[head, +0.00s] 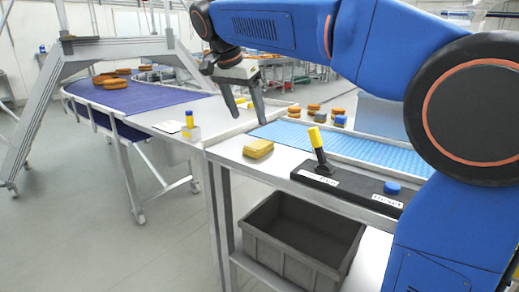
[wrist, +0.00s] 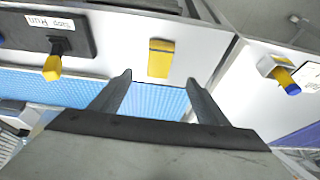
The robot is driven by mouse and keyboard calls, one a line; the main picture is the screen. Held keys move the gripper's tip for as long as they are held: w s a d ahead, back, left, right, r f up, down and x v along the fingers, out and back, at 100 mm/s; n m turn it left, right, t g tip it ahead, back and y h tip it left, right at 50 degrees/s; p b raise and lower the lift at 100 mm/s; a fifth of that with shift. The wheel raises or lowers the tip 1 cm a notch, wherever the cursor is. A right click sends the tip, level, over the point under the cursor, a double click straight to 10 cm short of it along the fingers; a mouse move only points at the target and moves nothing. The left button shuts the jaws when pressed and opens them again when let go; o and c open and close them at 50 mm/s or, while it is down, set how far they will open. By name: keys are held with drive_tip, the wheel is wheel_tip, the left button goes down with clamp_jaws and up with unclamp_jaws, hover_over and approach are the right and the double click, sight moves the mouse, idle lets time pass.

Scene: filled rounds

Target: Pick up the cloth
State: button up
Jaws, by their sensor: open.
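The cloth (head: 258,149) is a folded yellow pad lying flat on the white tabletop, near the table's left corner. In the wrist view the cloth (wrist: 160,59) lies beyond the fingertips, roughly between their lines. My gripper (head: 246,114) is open and empty, above the table and apart from the cloth. In the wrist view both fingers of my gripper (wrist: 160,77) show, spread wide with nothing between them.
A black control box (head: 345,188) with a yellow-topped lever (head: 316,138) and blue button stands right of the cloth. A blue belt (head: 350,150) runs behind. A yellow-and-blue item (head: 190,120) stands on the left table. A grey crate (head: 300,240) sits below.

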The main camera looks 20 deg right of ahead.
sight(258, 145)
drive_tip(key=x, duration=1.1)
drive_tip(key=shift+d+f, duration=0.15)
drive_tip(key=shift+f, duration=0.1)
drive_tip(key=shift+f, duration=0.1)
drive_tip(key=c, duration=1.2)
drive_tip(key=shift+c, duration=0.2)
wheel_tip(258, 145, up, 10)
drive_tip(key=o, duration=0.5)
drive_tip(key=c, duration=0.3)
drive_tip(key=shift+s, duration=0.1)
